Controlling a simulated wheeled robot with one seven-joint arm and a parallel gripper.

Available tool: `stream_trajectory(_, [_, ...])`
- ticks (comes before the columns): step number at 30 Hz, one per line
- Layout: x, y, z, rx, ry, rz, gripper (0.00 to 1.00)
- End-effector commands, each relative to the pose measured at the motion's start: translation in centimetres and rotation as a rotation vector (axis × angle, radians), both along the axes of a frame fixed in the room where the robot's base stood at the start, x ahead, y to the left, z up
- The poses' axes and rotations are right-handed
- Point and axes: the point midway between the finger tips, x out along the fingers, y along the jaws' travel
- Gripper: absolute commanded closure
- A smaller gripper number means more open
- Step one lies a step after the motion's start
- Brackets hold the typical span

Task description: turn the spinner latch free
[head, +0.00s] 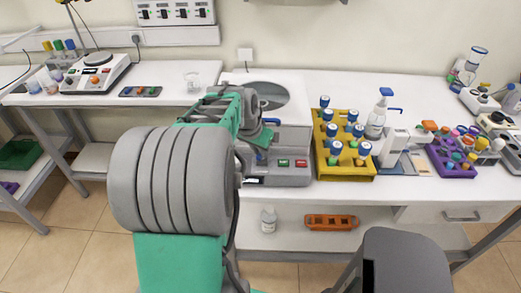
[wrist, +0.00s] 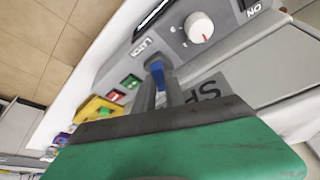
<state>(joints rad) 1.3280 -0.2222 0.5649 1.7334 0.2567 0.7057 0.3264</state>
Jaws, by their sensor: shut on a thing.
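The spinner (head: 290,178) is a grey machine on the white bench, in the middle of the head view. In the wrist view its panel (wrist: 176,45) is tilted, with the word LATCH beside a small blue latch lever (wrist: 157,71). My gripper (wrist: 163,80) is shut on this blue latch, with a finger on each side of it. The fingers and the dark gripper edge hide part of the latch and its base. In the head view my gripper (head: 263,139) is over the left part of the spinner, and my arm hides the machine's left side.
Right of the spinner stands a yellow rack (head: 345,169) with blue-capped bottles. Beyond it are a pump bottle (head: 377,118) and a purple tube rack (head: 451,160). On the spinner's panel are a white knob (wrist: 199,27) and green and red buttons (wrist: 131,81).

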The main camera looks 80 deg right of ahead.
Motion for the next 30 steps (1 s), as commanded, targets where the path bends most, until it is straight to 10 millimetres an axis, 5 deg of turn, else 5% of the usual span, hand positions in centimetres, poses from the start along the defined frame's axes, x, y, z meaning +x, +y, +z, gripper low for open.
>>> stream_trajectory(30, [-0.51,0.00,0.03,-0.001,0.000,0.504,1.00])
